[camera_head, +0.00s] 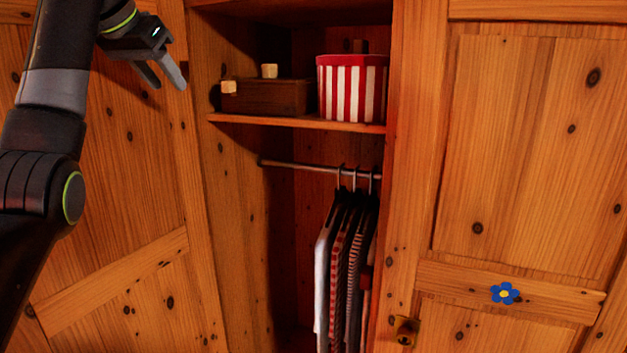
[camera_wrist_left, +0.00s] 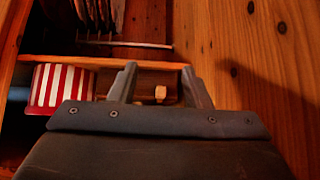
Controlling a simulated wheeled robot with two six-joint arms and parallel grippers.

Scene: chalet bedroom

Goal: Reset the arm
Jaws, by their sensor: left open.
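My left gripper (camera_head: 168,85) is at the upper left in the head view, its fingers apart and nothing between them. It is in front of the left wooden door, left of the open wardrobe section. The wrist view looks in upside down past the two fingers (camera_wrist_left: 159,68) toward the shelf. The shelf (camera_head: 295,122) holds a dark wooden box (camera_head: 268,97) and a red-and-white striped bucket (camera_head: 352,90). The bucket also shows in the wrist view (camera_wrist_left: 60,85). The right gripper is not in either view.
Small pale blocks (camera_head: 269,71) (camera_head: 229,87) are at the box. Several clothes (camera_head: 340,270) hang from a metal rail (camera_head: 300,167) below the shelf. The right door (camera_head: 525,150) has a blue flower (camera_head: 505,293) and a brass-coloured latch (camera_head: 405,331). The space left of the clothes looks clear.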

